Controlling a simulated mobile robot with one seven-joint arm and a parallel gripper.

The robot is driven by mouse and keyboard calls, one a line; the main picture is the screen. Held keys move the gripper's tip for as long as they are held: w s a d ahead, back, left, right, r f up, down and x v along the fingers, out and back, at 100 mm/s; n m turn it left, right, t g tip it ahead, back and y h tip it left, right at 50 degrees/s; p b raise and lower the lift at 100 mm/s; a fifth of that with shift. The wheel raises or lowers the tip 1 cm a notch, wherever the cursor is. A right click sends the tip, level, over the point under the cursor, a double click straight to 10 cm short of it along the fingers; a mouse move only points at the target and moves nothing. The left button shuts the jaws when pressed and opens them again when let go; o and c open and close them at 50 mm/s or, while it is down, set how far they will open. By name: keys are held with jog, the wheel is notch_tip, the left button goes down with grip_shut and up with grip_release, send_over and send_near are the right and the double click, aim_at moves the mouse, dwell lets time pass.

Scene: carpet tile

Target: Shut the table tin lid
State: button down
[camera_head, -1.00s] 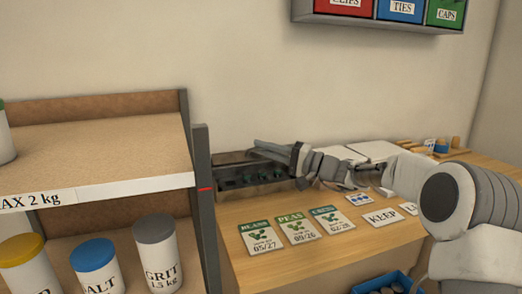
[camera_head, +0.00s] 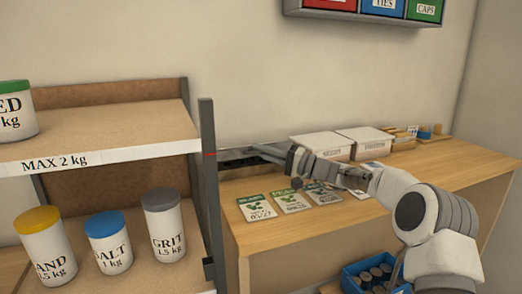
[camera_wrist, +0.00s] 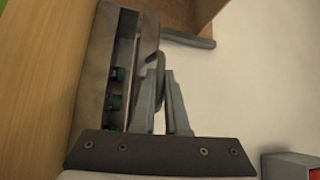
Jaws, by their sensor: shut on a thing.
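The table tin (camera_head: 232,164) is a long dark metal box at the left end of the wooden table, against the wall. In the wrist view the tin (camera_wrist: 92,75) shows on the left, with several small green-and-dark items inside. Its grey metal lid (camera_wrist: 151,35) stands beside the opening, at an angle and not flat on the tin. My gripper (camera_wrist: 158,72) has its fingers closed on the lid's edge. In the head view my gripper (camera_head: 262,151) reaches left over the tin.
A shelf unit (camera_head: 207,190) with labelled tubs stands close on the left. Seed packets (camera_head: 290,201) lie in front of my gripper, and white boxes (camera_head: 365,138) stand behind and right. A blue crate (camera_head: 375,275) of cans sits below the table.

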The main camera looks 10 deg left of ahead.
jog(key=shift+f, duration=0.5)
jog(key=c, duration=1.2)
grip_release()
jog(key=p+v, duration=0.1)
jog(key=v, duration=0.6)
jog(key=shift+s+d+f, duration=0.1)
jog(key=shift+d, duration=0.15)
